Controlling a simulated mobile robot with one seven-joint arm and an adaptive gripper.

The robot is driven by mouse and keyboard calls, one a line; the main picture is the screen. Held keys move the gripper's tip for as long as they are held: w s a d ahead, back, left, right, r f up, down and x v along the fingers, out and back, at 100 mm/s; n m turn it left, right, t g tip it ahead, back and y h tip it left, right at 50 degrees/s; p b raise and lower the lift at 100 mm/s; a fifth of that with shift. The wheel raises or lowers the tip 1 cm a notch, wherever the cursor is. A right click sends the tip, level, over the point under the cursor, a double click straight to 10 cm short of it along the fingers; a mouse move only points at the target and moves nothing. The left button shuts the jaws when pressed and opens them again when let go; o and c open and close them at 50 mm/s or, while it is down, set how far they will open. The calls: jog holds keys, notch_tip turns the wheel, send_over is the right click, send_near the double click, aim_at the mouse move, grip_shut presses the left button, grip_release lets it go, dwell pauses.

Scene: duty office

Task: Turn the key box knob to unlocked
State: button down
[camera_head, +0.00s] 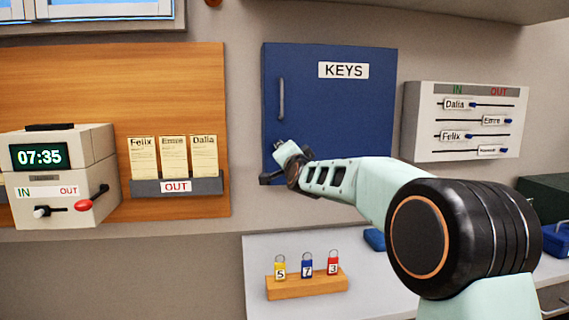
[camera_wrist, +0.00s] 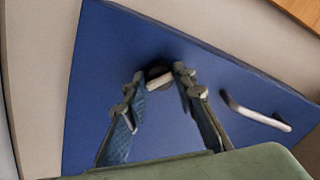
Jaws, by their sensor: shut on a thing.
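The blue key box (camera_head: 330,115) with a white KEYS label (camera_head: 343,70) hangs on the wall, its door shut. My gripper (camera_head: 281,163) is at the lower left of the door, below the grey door handle (camera_head: 281,98). In the wrist view my gripper (camera_wrist: 157,84) has its two fingers on either side of the knob (camera_wrist: 159,77) and is shut on it. The knob has a dark round base and a light grey bar, which lies slightly tilted in that view. In the head view my gripper hides the knob. No lock markings are readable.
Left are a clock box (camera_head: 60,165) and a card rack (camera_head: 177,186). An IN/OUT slider board (camera_head: 465,122) hangs right of the key box. The door handle (camera_wrist: 255,115) is close right of my fingers.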

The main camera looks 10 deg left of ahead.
jog(key=shift+m+b, duration=2.35)
jog(key=shift+m, duration=2.65)
jog(key=c, duration=1.6)
grip_release()
jog(key=shift+s+d, duration=0.1)
jog(key=v, duration=1.1)
jog(key=shift+s, duration=0.4)
